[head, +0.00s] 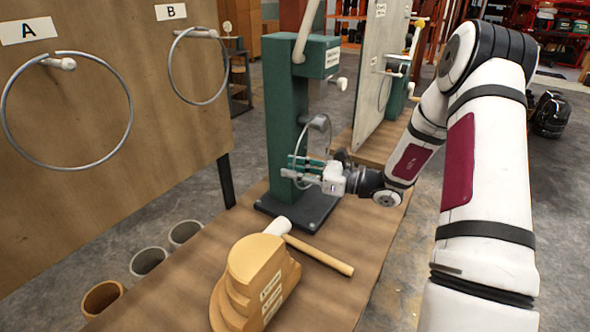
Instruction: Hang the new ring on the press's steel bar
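The press (286,120) is a green column on a dark base plate, standing on the brown bench. Its steel bar (320,122) is a short grey stub on the column's right side. A thin grey ring (299,143) stands upright at the bar, its top close to the stub. I cannot tell whether it is around the bar or just in front of it. My gripper (300,170) points left at the ring's lower part, in front of the column.
Ring A (8,122) and ring B (170,72) hang on pegs on the wooden board at left. A mallet (318,254) and a stepped wooden block (256,262) are on the bench in front of the press. A pale upright panel (375,75) stands behind.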

